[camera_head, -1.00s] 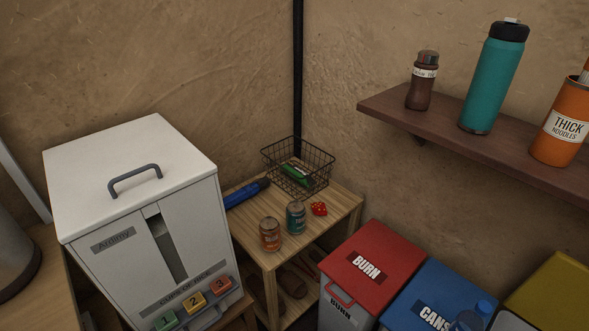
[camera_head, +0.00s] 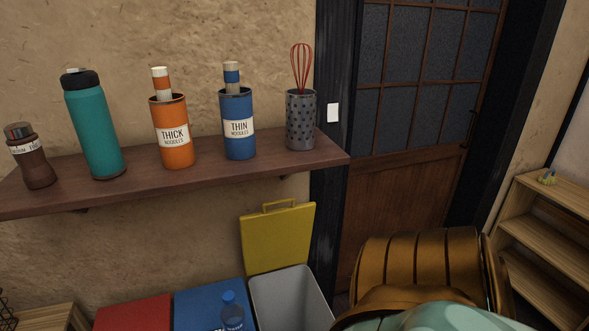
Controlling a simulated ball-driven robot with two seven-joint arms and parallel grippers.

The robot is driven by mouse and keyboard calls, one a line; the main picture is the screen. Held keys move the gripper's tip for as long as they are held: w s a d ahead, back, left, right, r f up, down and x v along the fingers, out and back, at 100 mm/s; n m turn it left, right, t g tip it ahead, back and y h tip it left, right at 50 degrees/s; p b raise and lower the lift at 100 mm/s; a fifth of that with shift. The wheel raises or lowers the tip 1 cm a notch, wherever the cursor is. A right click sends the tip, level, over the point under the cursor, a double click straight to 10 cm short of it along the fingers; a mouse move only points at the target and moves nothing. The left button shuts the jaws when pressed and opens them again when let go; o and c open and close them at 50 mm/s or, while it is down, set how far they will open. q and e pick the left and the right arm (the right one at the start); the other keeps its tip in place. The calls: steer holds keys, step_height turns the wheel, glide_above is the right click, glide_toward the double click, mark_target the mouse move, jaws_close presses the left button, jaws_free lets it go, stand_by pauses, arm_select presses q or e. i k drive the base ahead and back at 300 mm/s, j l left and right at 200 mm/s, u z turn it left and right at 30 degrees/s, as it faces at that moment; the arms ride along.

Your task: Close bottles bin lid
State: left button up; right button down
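The bottles bin (camera_head: 291,299) stands at the bottom middle, a grey bin with an open top. Its yellow lid (camera_head: 277,241) is raised, standing nearly upright against the wall behind the opening, with a handle at its top edge. The visible inside of the bin is pale grey; its lower part is cut off by the picture edge. Neither of my grippers is in view.
A blue bottle (camera_head: 231,313) stands at the blue bin lid (camera_head: 207,297), left of the open bin. A red bin lid (camera_head: 135,313) is further left. A wall shelf (camera_head: 201,181) with containers hangs above. A door (camera_head: 408,197) is right.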

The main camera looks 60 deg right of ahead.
mark_target(271, 241)
steer(key=z, duration=1.85)
